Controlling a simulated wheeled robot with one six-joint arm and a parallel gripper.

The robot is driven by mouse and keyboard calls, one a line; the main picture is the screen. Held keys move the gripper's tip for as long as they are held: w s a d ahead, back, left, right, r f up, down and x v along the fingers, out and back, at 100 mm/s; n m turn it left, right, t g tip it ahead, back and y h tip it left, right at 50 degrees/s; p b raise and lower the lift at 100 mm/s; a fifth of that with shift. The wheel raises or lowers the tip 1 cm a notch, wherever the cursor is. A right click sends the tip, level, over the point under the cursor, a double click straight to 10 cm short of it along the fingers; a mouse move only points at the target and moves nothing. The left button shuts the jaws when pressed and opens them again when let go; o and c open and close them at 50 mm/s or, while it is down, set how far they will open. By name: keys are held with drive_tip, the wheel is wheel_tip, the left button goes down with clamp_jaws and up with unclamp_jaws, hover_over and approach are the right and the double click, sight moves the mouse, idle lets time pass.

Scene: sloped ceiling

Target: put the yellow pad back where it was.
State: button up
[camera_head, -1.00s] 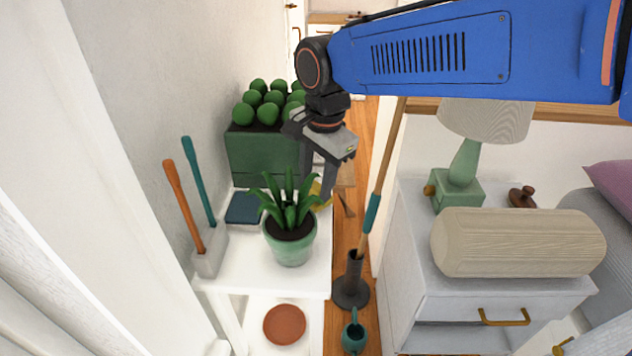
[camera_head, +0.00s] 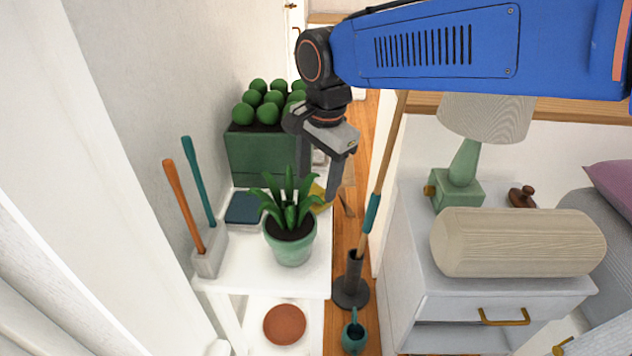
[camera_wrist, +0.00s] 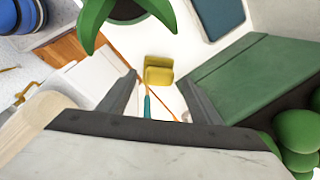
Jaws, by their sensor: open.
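The yellow pad (camera_head: 320,198) is on the white shelf top (camera_head: 265,270), behind the potted plant (camera_head: 290,240), whose leaves partly hide it. In the wrist view the yellow pad (camera_wrist: 158,70) shows just beyond and between the fingertips, against the white surface. My gripper (camera_head: 318,184) is open over the pad, fingers pointing down, one on each side. Nothing is held up between the fingers. Whether a fingertip touches the pad cannot be told.
A green planter (camera_head: 262,155) with round plants stands close behind my gripper. A dark blue pad (camera_head: 244,208) lies left of the plant. A grey holder (camera_head: 209,252) with two long handles stands at the front left. A wooden pole (camera_head: 386,150) rises to the right.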

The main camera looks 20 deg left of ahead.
sight(321, 195)
wheel_tip(321, 195, up, 10)
drive_tip(key=s+d, duration=0.1)
drive_tip(key=shift+d+r, duration=0.15)
drive_tip(key=d+f+n+t, duration=0.1)
drive_tip(key=d+f, duration=0.1)
drive_tip(key=d, duration=1.1)
drive_tip(key=d+f+n+t, duration=0.1)
drive_tip(key=d+f+n, duration=0.15)
drive_tip(key=d, duration=1.05)
drive_tip(key=s+d+f+n+t, duration=0.1)
drive_tip(key=s+d+f, duration=0.4)
drive_tip(key=d, duration=0.3)
drive_tip(key=s+d+f+n+h, duration=0.1)
drive_tip(key=s+d+f, duration=0.5)
drive_tip(key=d, duration=0.3)
drive_tip(key=shift+d+f+t, duration=0.15)
drive_tip(key=shift+f+t, duration=0.25)
drive_tip(key=shift+f, duration=0.3)
